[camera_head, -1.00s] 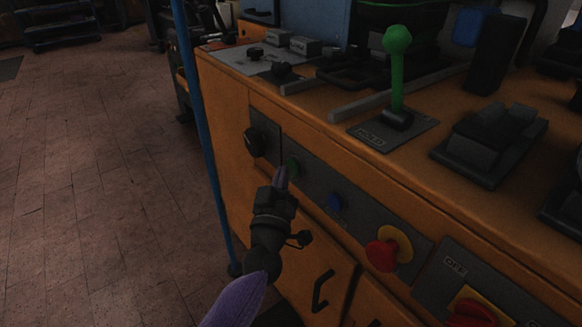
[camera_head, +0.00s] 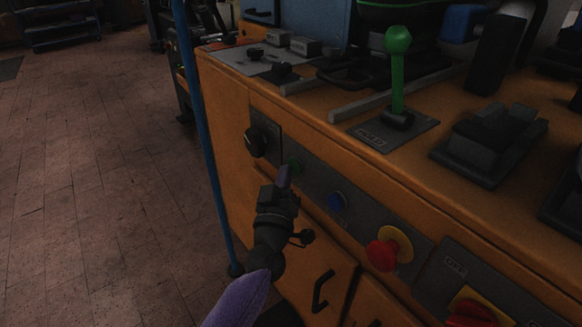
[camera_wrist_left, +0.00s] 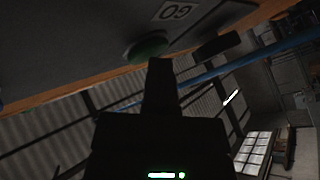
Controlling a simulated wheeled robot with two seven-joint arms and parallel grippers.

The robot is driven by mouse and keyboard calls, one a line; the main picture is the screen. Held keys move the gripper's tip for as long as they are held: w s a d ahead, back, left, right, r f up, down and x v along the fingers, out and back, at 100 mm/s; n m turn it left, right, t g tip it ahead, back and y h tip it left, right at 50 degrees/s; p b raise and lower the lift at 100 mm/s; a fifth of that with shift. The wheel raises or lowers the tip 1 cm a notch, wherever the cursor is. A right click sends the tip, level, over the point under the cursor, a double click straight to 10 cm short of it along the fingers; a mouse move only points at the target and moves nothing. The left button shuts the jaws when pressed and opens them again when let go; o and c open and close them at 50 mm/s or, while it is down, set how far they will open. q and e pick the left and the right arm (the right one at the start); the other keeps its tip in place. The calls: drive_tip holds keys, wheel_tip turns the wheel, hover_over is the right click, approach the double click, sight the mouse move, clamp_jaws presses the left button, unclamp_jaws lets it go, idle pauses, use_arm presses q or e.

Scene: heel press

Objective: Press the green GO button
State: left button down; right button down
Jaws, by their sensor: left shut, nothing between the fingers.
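The green GO button (camera_head: 294,164) is on the dark strip on the front of the orange machine, between a black knob and a blue button. In the left wrist view the green button (camera_wrist_left: 146,48) is near the top, beside a plate reading GO (camera_wrist_left: 176,12). My left gripper (camera_head: 284,172) is shut and empty, its fingertips pointing up at the green button and partly covering it. In the left wrist view the fingertips (camera_wrist_left: 160,65) are right by the button's edge. I cannot tell whether they touch it. My right gripper is not in view.
The black knob (camera_head: 255,141) is left of the green button and the blue button (camera_head: 337,203) is right of it. A red stop button on yellow (camera_head: 382,255) is further right. A green-knobbed lever (camera_head: 398,75) stands on top. A blue pole (camera_head: 202,130) stands left.

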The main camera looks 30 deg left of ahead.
use_arm(q)
drive_tip(key=shift+s+a+p, duration=0.3)
drive_tip(key=shift+s, duration=0.45)
